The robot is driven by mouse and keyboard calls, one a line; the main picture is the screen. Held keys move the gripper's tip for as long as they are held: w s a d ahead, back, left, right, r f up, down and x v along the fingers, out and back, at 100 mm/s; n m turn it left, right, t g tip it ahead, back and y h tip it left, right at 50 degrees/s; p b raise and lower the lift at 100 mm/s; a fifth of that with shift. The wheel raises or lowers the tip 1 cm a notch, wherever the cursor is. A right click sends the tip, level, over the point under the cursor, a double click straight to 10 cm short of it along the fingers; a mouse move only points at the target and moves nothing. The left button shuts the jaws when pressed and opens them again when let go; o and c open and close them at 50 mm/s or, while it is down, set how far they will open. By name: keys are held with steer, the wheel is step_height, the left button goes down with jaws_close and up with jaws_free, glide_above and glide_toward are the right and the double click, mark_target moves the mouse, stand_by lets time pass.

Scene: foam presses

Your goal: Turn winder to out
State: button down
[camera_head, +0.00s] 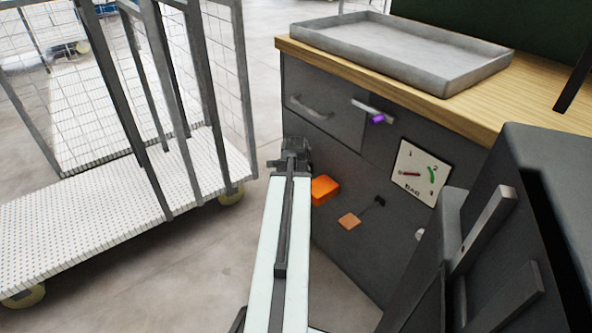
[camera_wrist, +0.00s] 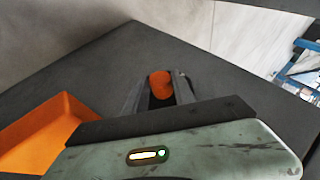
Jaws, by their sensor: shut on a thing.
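An orange round knob (camera_wrist: 160,84) sits between the two fingers of my gripper (camera_wrist: 158,95) in the wrist view, against the dark cabinet face. The fingers are shut on it. It may be the winder; no label shows on it, and most of its body is hidden by the fingers. In the head view my gripper (camera_head: 294,158) is at the left part of the dark cabinet front, and the knob is hidden behind it. I cannot read an "out" mark.
An orange box-like part (camera_head: 323,189) sticks out right of my gripper, also large at left in the wrist view (camera_wrist: 45,130). A mesh cart (camera_head: 110,190) stands left.

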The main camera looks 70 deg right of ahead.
steer(key=shift+s+a+f, duration=0.1)
steer(key=shift+s+a, duration=0.05)
stand_by(0.5)
steer(key=c, duration=1.1)
jaws_free()
steer(key=shift+o, duration=0.2)
